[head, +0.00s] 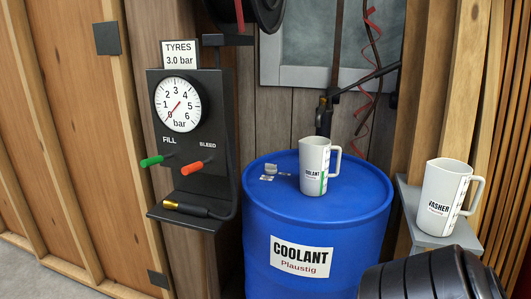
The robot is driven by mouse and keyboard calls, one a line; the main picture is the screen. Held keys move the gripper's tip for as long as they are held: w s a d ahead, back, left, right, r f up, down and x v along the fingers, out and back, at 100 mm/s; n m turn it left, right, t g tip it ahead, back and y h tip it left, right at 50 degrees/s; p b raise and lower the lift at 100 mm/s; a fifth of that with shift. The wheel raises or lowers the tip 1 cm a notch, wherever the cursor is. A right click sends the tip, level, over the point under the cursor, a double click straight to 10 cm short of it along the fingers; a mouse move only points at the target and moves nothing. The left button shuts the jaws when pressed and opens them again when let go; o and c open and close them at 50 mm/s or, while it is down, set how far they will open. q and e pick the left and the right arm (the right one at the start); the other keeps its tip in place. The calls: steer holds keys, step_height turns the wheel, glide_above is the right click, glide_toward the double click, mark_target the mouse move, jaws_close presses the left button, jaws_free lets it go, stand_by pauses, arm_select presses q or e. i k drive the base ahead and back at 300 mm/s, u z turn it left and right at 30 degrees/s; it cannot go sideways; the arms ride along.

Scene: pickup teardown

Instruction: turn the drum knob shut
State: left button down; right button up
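The blue drum (335,225) labelled COOLANT stands at centre right in the head view. Small grey metal pieces (269,171) lie on its lid at the left; I cannot tell whether one of them is the knob, or whether it is open or shut. A white jug (314,165) marked COOLANT stands upright on the lid and hides part of it. A dark upright fitting (323,117) shows behind the jug, its lower end hidden. Neither of my grippers is in view.
A tyre gauge panel (187,140) with green (151,162) and orange (192,168) levers hangs left of the drum. A white WASHER jug (443,197) stands on a grey shelf (428,240) at right. A black ribbed shape (425,278) covers the lower right.

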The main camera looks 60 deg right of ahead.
mark_target(270, 168)
steer(key=z, duration=1.05)
steer(key=i, duration=1.3)
steer(key=z, duration=1.15)
